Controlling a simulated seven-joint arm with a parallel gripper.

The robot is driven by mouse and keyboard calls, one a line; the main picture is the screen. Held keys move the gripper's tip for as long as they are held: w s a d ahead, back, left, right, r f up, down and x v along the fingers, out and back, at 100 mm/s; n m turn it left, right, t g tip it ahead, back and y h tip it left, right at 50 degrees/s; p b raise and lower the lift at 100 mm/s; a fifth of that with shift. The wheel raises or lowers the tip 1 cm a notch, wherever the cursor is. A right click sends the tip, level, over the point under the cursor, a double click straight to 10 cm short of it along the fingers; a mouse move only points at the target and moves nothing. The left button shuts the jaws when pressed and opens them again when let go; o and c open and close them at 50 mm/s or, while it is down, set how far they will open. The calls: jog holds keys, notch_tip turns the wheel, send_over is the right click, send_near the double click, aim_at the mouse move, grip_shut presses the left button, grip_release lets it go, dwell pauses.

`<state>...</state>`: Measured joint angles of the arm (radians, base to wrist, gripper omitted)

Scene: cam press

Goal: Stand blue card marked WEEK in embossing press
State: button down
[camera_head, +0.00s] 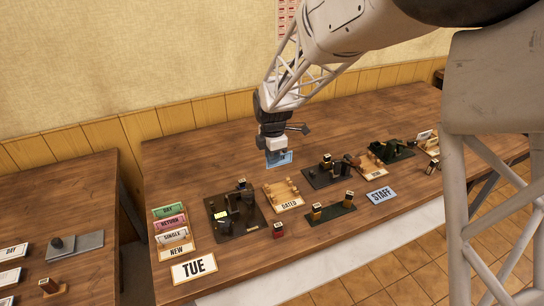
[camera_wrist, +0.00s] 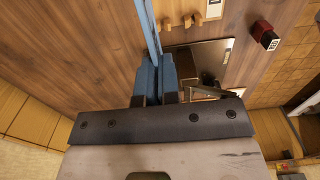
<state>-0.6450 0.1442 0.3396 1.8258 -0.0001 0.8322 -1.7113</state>
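My gripper (camera_head: 276,150) is shut on a blue card (camera_head: 280,160) and holds it above the back middle of the table. The card's lettering is too small to read. In the wrist view my gripper's blue fingers (camera_wrist: 157,78) pinch the blue card (camera_wrist: 151,25), which shows edge-on. A dark press-like device (camera_head: 235,212) with a yellow piece stands at the left, and another dark device (camera_head: 330,171) stands right of the middle. I cannot tell which of them is the embossing press.
A wooden rack marked DATED (camera_head: 284,196) stands between the two devices. A card rack (camera_head: 176,250) holds green, pink and white cards at left. A TUE card (camera_head: 194,267), a blue STAFF card (camera_head: 381,194) and a red stamp (camera_head: 279,229) line the front. The back left table is clear.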

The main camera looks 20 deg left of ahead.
jog(key=w+d+f, duration=0.2)
jog(key=w+d, duration=1)
jog(key=shift+w+d+f, duration=0.15)
jog(key=shift+f, duration=0.05)
jog(key=shift+f, duration=0.2)
jog(key=shift+f, duration=2.7)
jog(key=c, duration=1.3)
grip_release()
jog(key=shift+o, duration=0.6)
jog(key=o, duration=0.5)
